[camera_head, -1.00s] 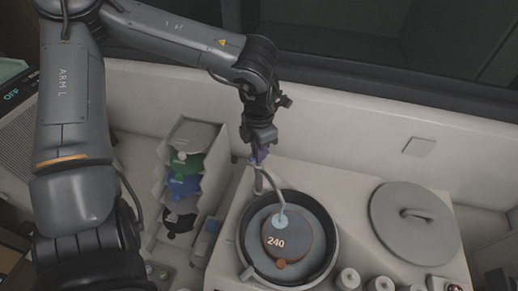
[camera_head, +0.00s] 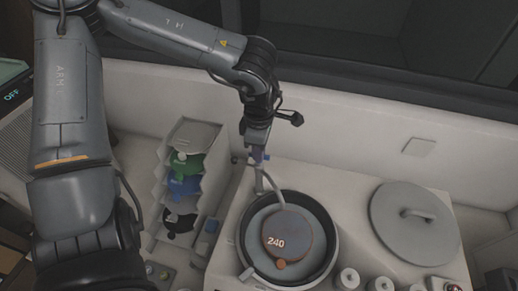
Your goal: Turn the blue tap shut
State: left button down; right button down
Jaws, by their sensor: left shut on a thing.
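The blue tap (camera_head: 265,158) sits at the top of the grey curved spout (camera_head: 267,183), behind the round basin of the press. Only a small blue part of it shows beside the fingers. My left gripper (camera_head: 257,155) reaches down from above and is shut on the tap. The spout curves over the basin, and no water shows at its mouth. My right gripper is not in view.
The dark-rimmed basin (camera_head: 245,256) holds a round brown piece marked 240 (camera_head: 287,232). A grey lid (camera_head: 413,240) lies to the right. A rack (camera_head: 172,146) with green, blue and black scoops stands left. White knobs (camera_head: 348,279) line the front.

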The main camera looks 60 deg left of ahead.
pick_arm(q)
jog(key=shift+m, duration=0.3)
jog(key=c, duration=1.2)
grip_release()
notch_tip(320, 180, up, 11)
jog(key=shift+f, duration=0.1)
